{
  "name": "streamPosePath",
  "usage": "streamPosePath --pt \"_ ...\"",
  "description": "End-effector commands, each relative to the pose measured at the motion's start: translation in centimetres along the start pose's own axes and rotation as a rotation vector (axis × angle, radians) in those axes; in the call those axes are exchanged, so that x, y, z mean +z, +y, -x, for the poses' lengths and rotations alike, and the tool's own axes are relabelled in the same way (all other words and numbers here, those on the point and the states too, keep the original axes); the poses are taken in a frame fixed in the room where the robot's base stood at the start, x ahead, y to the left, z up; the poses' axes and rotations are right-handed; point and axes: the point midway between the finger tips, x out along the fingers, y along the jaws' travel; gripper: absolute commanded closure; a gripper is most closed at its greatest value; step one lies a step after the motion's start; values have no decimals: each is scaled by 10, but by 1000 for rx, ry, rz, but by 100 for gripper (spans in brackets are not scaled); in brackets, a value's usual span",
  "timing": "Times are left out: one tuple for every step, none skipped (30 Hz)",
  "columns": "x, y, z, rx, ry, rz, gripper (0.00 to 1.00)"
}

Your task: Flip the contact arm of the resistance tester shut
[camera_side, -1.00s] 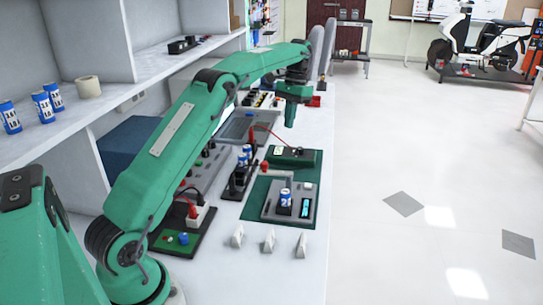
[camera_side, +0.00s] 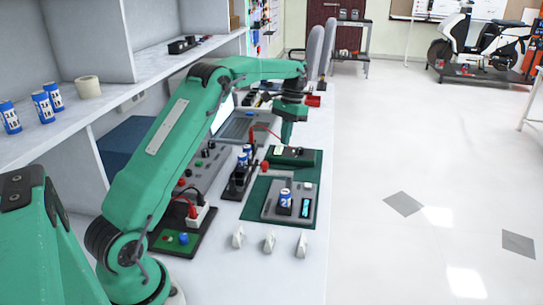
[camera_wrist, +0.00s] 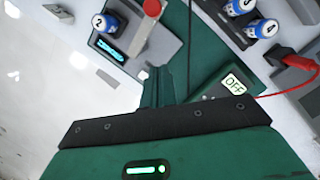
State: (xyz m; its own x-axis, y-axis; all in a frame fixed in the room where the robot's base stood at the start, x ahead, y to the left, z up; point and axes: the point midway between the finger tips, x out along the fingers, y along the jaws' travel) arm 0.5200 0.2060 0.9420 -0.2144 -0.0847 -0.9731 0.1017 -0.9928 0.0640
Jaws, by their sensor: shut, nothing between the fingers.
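The resistance tester (camera_side: 275,208) is a grey unit on a green mat, with a lit cyan display and a blue-and-white cell marked 2 (camera_side: 285,198) in it. It also shows at the top of the wrist view (camera_wrist: 170,45). Its contact arm shows mainly as a red knob (camera_side: 265,166), also in the wrist view (camera_wrist: 152,8); the arm appears raised, clear of the cell. My gripper (camera_side: 286,142) is shut and empty, beyond the tester and above the green box. Its fingers (camera_wrist: 157,85) point towards the tester in the wrist view.
A dark green box with an OFF display (camera_wrist: 235,84) stands behind the tester, close to my fingers. A red lead (camera_wrist: 290,88) runs near it. A holder with cells (camera_side: 240,178) stands to the left. The floor lies to the right.

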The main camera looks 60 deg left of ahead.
Motion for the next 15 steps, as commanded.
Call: streamPosePath --pt "1 0 -6 1 -3 0 100" --pt "1 -1 -10 1 -2 0 100" --pt "1 -1 -15 1 -2 0 100" --pt "1 -1 -18 1 -2 0 100" --pt "1 -2 -22 1 -2 0 100" --pt "1 -2 -28 2 -3 0 100" --pt "1 -2 -32 2 -2 0 100" --pt "1 -2 -36 2 -2 0 100" --pt "1 -3 -42 2 -2 0 100" --pt "2 -3 -46 2 -2 0 100" --pt "3 -3 -48 2 -1 1 100" --pt "6 -4 -46 1 2 1 100" --pt "8 -4 -47 2 2 1 100" --pt "10 -4 -48 2 1 1 100" --pt "13 -4 -48 3 1 1 100"
